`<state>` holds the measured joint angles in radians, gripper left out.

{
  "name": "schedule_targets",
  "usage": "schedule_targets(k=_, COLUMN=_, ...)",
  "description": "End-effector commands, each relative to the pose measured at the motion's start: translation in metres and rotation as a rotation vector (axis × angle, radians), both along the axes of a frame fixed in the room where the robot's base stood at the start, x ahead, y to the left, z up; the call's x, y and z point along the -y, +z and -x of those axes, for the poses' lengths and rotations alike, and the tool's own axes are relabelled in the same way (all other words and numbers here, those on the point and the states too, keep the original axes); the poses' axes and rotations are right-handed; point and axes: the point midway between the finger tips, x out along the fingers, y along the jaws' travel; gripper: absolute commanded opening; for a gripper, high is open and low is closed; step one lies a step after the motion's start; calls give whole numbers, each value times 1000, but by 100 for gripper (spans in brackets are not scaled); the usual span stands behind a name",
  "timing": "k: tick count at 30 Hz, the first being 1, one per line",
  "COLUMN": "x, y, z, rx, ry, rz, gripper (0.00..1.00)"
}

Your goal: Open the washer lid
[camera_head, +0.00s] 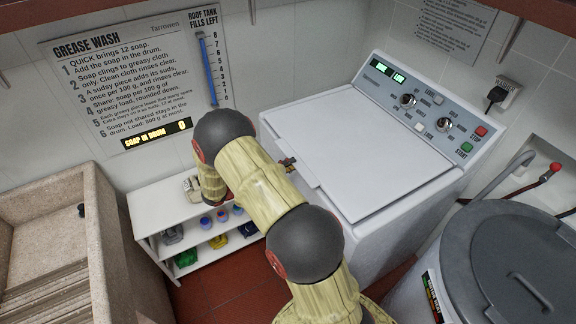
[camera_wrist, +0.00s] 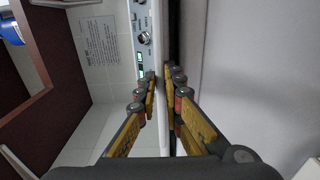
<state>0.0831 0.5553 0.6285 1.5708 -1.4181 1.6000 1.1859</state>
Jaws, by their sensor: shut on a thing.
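The washer (camera_head: 405,210) stands at the right of centre in the head view. Its white lid (camera_head: 365,145) lies flat or nearly flat on top; I cannot tell if it is slightly raised. A small lip (camera_head: 303,174) sticks out of the lid's left edge. My gripper (camera_head: 288,163) is at this edge, mostly behind my arm. In the wrist view my gripper (camera_wrist: 161,82) has its fingers on both sides of the thin lid edge, shut on it. A dark gap runs beside the edge there.
The control panel (camera_head: 425,105) stands behind the lid. A grey lidded tank (camera_head: 510,260) is close on the right. A low white shelf (camera_head: 160,205) with small items and a stone washboard basin (camera_head: 75,225) are on the left. An overhead shelf (camera_wrist: 75,90) shows in the wrist view.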

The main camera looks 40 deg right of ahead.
Motion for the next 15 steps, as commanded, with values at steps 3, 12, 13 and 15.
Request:
schedule_targets(k=3, x=1, y=31, z=-1, rx=15, ry=0, rz=-34, gripper=0)
schedule_targets(k=12, x=12, y=119, z=2, rx=56, ry=-1, rz=-186, gripper=0)
schedule_targets(k=13, x=14, y=129, z=2, rx=61, ry=-1, rz=-202, gripper=0)
schedule_targets(k=15, x=20, y=150, z=4, rx=70, ry=-3, rz=-243, gripper=0)
